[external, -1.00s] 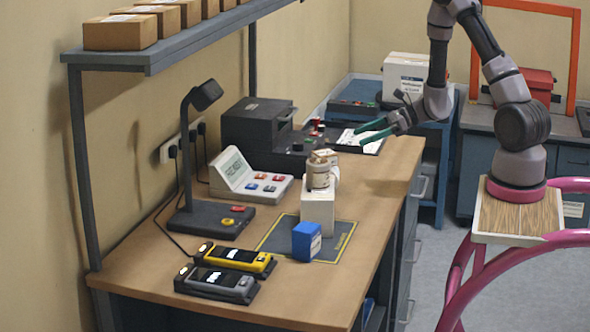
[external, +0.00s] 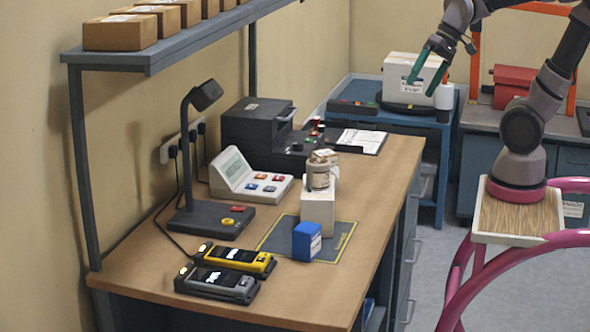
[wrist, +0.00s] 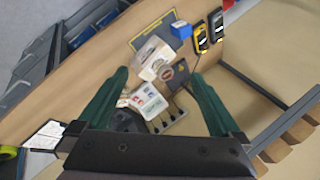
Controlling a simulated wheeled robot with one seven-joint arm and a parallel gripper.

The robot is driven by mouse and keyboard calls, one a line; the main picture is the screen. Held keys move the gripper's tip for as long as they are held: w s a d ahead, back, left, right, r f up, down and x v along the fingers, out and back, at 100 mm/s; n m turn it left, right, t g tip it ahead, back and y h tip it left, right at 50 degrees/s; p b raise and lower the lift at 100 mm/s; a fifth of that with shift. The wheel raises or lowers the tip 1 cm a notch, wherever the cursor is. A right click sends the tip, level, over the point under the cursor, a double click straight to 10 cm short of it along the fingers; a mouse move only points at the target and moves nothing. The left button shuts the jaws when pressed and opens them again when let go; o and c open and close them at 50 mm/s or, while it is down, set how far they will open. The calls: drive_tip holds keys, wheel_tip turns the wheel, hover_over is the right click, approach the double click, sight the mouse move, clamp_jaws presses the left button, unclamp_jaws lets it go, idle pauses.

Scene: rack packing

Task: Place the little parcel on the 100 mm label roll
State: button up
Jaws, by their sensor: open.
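The little parcel (external: 322,155), a small tan box, appears to rest on top of a pale, jar-like roll (external: 318,178); I take this to be the 100 mm label roll, but its size cannot be read. The roll sits on a white box (external: 317,211) on the wooden bench. My gripper (external: 420,88) is open and empty, raised well up and to the right of the parcel, in front of a white carton at the back. In the wrist view the white box (wrist: 149,52) lies between and beyond the open green fingers (wrist: 160,76); the parcel is too small there to make out surely.
A blue box (external: 306,241) stands in front of the white box on a dark mat (external: 341,243). Two handheld devices (external: 236,259), a desk lamp (external: 217,219), a scale-like console (external: 249,183) and a dark printer (external: 256,126) surround it. The bench's right front is clear.

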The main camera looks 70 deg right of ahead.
drive_tip(key=s+r+n, duration=0.1)
drive_tip(key=r+n+t+h, duration=0.1)
drive_tip(key=s+d+r+t, duration=0.1)
drive_tip(key=shift+s+d+r+n+h, duration=0.1)
drive_tip(key=shift+s+r+n+h, duration=0.25)
drive_tip(key=shift+n+h, duration=0.05)
idle(1.0)
